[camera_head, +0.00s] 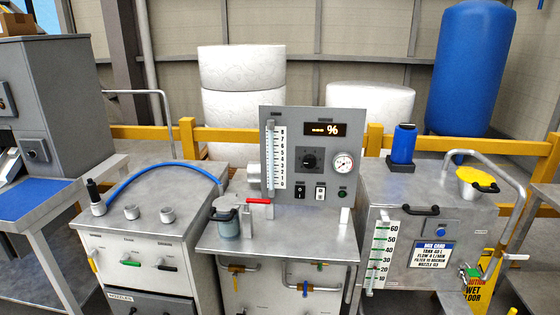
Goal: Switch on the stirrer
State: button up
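No part is clearly marked as the stirrer. A grey upright control panel (285,125) stands on the middle bench. My gripper is not in view.
A red-handled valve (259,201) and a lidded cup (228,223) sit before the panel. A blue hose (150,170) arches over the left cabinet (185,230). The tank has a yellow cap (477,180) and a mix card (431,254). Yellow rails (230,135) run behind.

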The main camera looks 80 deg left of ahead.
aim_at(320, 191)
jog(key=u, duration=2.5)
